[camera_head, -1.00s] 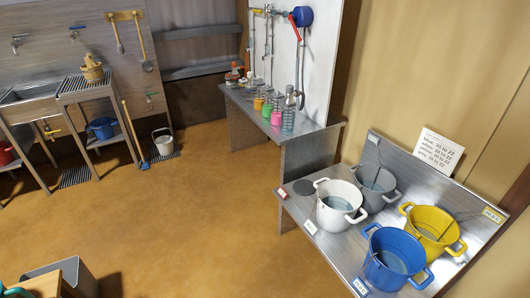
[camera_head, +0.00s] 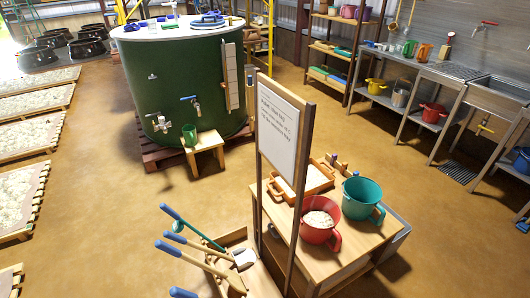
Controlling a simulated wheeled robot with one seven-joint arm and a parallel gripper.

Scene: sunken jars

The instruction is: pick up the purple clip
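Small blue and dark items (camera_head: 207,20) lie on the white lid (camera_head: 150,29) of a large green tank (camera_head: 185,75), too small to identify for certain. My gripper is not in view.
A wooden table (camera_head: 343,250) in front holds a red pot (camera_head: 320,222) with pale contents, a teal pot (camera_head: 361,197) and a wooden tray (camera_head: 300,184). A sign board (camera_head: 281,128) and long-handled tools (camera_head: 200,255) stand beside it. Sinks line the right wall. Brown floor is open between.

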